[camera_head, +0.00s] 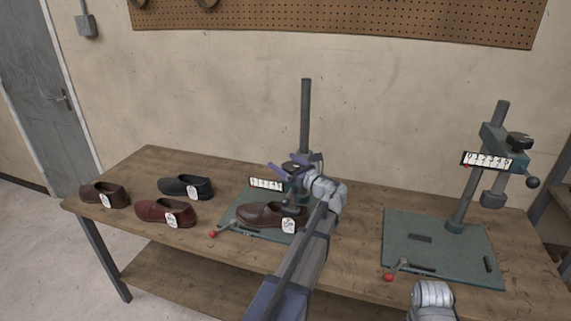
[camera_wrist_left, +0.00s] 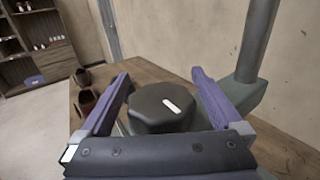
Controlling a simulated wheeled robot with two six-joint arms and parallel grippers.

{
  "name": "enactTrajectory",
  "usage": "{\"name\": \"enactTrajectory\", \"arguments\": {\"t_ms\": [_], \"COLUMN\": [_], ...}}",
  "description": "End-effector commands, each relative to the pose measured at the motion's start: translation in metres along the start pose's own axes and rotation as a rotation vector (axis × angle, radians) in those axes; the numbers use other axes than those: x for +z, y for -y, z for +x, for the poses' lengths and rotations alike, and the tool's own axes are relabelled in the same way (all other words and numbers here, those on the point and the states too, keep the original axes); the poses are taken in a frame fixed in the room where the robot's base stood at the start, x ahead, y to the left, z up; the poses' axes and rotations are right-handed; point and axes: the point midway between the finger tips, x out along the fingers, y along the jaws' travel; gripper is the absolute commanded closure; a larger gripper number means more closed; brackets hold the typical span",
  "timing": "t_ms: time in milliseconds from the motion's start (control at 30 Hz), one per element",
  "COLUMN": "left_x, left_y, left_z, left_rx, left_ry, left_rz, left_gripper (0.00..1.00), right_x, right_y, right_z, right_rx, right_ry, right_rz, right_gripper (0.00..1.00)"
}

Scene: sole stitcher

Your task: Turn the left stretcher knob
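The left stretcher has a tall dark post (camera_head: 305,120) on a green base plate (camera_head: 232,222). Its dark, faceted knob with a white mark (camera_wrist_left: 150,112) fills the middle of the left wrist view. My left gripper (camera_head: 292,168) is at the knob, and in the left wrist view its two purple fingers (camera_wrist_left: 162,84) stand on either side of it. The fingers are spread, with a narrow gap showing on each side. A brown shoe (camera_head: 258,214) with a white tag is on the left stretcher. My right gripper is out of view.
The right stretcher (camera_head: 462,212) has a black knob (camera_head: 520,141) and an empty base. Several loose shoes, including a red-brown one (camera_head: 160,211), lie on the left of the wooden table (camera_head: 130,172). A red-tipped lever (camera_head: 213,234) is at the left base's front.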

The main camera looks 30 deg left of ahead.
Motion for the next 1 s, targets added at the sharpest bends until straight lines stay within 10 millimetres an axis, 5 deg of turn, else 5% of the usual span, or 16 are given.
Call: {"name": "enactTrajectory", "arguments": {"t_ms": [233, 700, 1000], "left_x": [0.0, 0.0, 0.0], "left_y": [0.0, 0.0, 0.0], "left_z": [-0.006, -0.072, -0.078], "left_rx": [-0.002, -0.002, 0.0], "left_ry": [0.0, 0.0, 0.0], "left_rz": [0.0, 0.0, 0.0], "left_gripper": [0.0, 0.0, 0.0], "right_x": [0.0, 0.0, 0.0], "right_y": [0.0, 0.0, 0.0], "right_z": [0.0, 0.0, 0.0], "right_rx": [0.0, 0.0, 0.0], "right_ry": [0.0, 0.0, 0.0], "right_rz": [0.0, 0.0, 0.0], "right_gripper": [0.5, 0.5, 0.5]}}
